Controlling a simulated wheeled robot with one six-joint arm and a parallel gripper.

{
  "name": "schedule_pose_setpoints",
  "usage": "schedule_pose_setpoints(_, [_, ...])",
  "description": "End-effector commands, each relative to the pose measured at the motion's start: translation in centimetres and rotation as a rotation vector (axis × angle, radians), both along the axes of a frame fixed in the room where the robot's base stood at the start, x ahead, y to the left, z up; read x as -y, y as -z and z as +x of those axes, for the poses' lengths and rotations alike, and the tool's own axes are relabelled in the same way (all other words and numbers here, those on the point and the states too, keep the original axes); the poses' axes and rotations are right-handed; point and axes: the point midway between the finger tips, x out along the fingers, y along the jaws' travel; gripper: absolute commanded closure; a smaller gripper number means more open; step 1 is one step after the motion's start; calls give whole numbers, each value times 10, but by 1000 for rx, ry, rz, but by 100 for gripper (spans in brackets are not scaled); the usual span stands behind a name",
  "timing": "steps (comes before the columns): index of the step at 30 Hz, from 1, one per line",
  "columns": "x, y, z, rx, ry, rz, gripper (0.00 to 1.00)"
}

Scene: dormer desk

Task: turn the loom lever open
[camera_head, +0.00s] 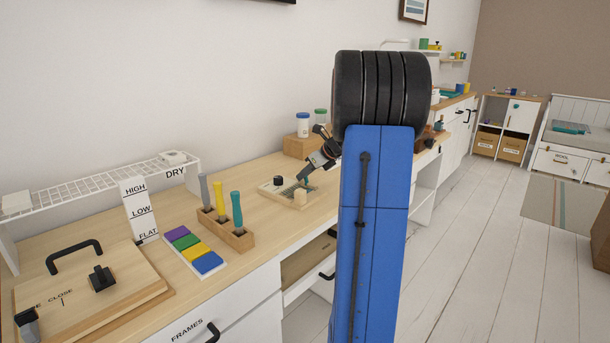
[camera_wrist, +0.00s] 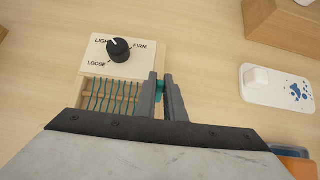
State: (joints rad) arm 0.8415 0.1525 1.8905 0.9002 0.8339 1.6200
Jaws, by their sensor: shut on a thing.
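The small loom (camera_wrist: 84,68) has a pale board with a black dial (camera_wrist: 118,49) marked LIGHT, FIRM and LOOSE, and teal threads below it. It also shows on the desk in the head view (camera_head: 270,189). My gripper (camera_wrist: 161,76) is at the loom's right side, its two dark fingers shut on a teal piece, which looks like the loom lever (camera_wrist: 160,90). The fingers hide most of the lever, so its angle is not clear. In the head view my gripper (camera_head: 304,177) reaches down to the loom's far right part.
A wooden holder (camera_head: 240,239) with upright tools and a colour strip (camera_head: 189,249) stand left of the loom. A wooden block (camera_head: 297,147) with jars is behind. A white tray (camera_wrist: 250,98) lies right of my gripper in the wrist view. A drawer (camera_head: 308,258) below stands open.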

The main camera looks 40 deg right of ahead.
Motion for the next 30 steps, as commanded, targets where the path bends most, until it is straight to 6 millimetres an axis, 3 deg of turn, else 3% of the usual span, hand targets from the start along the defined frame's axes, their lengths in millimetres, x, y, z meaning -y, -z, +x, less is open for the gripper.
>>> schedule_pose_setpoints(6, [0,1,0,0,-1,1,100])
schedule_pose_setpoints(7, [0,1,0,0,-1,1,86])
schedule_pose_setpoints(9, [0,1,0,0,-1,1,72])
schedule_pose_setpoints(20, [0,-2,-2,1,0,0,72])
schedule_pose_setpoints(30, [6,-40,-39,2,3,-1,72])
